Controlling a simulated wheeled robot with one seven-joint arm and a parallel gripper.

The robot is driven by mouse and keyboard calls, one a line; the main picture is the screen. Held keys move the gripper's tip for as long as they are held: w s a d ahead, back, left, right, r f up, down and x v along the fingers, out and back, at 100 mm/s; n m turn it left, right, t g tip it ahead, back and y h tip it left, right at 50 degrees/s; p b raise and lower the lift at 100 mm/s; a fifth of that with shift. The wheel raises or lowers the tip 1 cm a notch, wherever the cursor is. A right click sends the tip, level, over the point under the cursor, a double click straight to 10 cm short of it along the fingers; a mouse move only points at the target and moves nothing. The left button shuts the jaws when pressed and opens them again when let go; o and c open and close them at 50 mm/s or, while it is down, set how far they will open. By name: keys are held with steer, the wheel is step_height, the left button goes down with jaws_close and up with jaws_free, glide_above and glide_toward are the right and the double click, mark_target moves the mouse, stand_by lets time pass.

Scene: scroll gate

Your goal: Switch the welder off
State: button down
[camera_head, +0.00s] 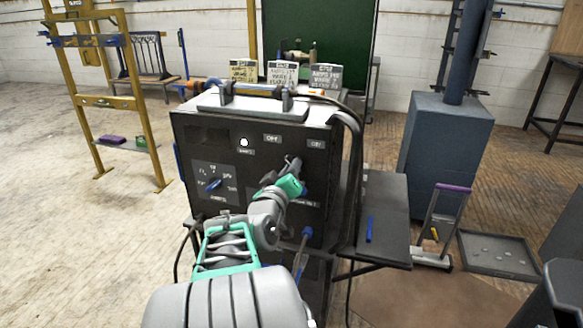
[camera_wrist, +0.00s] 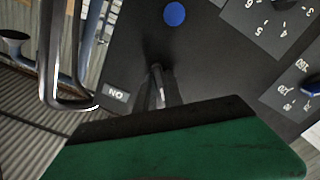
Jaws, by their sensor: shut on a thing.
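The welder (camera_head: 255,165) is a dark box with a front panel of dials, small labels and a white round lamp (camera_head: 244,142). A label reading OFF (camera_head: 271,139) is on its upper front, with another small label to its right. My gripper (camera_head: 293,165) is at the right part of this panel, below those labels. In the wrist view, its narrow grey fingers (camera_wrist: 156,88) are shut on a small part at the panel, taken to be the switch, which they mostly hide. An upside-down ON label (camera_wrist: 117,93) is beside the fingers.
A blue-pointer dial (camera_head: 213,184) is left of my gripper. Cables and a bent pipe run down the welder's right side. Cards (camera_head: 283,73) stand behind the top.

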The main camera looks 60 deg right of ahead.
stand_by(0.4)
steer(key=c, duration=1.5)
jaws_free()
steer(key=shift+o, duration=0.2)
steer(key=s+a, duration=0.1)
steer(key=a, duration=0.6)
steer(key=shift+s+a, duration=0.15)
steer(key=shift+a, duration=0.2)
